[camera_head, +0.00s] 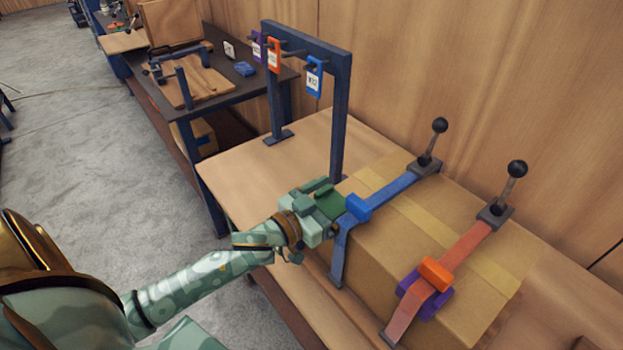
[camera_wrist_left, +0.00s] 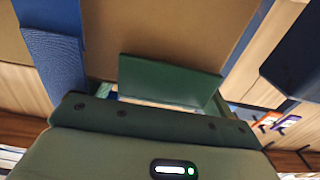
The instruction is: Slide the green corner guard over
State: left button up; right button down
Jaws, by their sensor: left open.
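The green corner guard (camera_head: 331,204) sits at the near top edge of the cardboard box, just left of the blue strap (camera_head: 388,197). In the left wrist view the guard (camera_wrist_left: 172,80) is a dark green plate in front of the brown box face, with the blue strap (camera_wrist_left: 50,65) to its left. My left gripper (camera_head: 318,214) is open and right at the guard, partly covering it in the head view. Whether its fingers touch the guard is hard to tell. My right gripper is not in view.
The box (camera_head: 385,262) lies on a wooden bench. An orange strap (camera_head: 468,248) crosses it over a purple guard (camera_head: 411,290). Two levers with black knobs stand behind. A blue rack (camera_head: 340,120) with hanging tags stands left of the box. Bare bench (camera_head: 250,165) lies further left.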

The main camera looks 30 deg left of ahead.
pick_arm(q)
jog(key=p+v, duration=0.1)
jog(key=v, duration=1.5)
jog(key=s+a+f+g+y, duration=0.2)
jog(key=s+a+f+g, duration=0.15)
jog(key=f, duration=0.65)
jog(key=s+a+f+g+y, duration=0.2)
jog(key=s+a+f, duration=0.15)
jog(key=f, duration=0.55)
jog(key=s+a+f+g+y, duration=0.2)
jog(key=s+f, duration=0.2)
jog(key=f, duration=0.6)
jog(key=s+d+f+g, duration=0.2)
jog(key=s+f+g, duration=0.5)
jog(key=s+f, duration=0.8)
jog(key=s+d+f+g, duration=0.2)
jog(key=s+d+f, duration=0.1)
jog(key=s+d, duration=0.4)
jog(key=w+d, duration=0.1)
jog(key=w+d+f, duration=0.1)
jog(key=shift+w+d, duration=0.15)
jog(key=shift+w, duration=0.2)
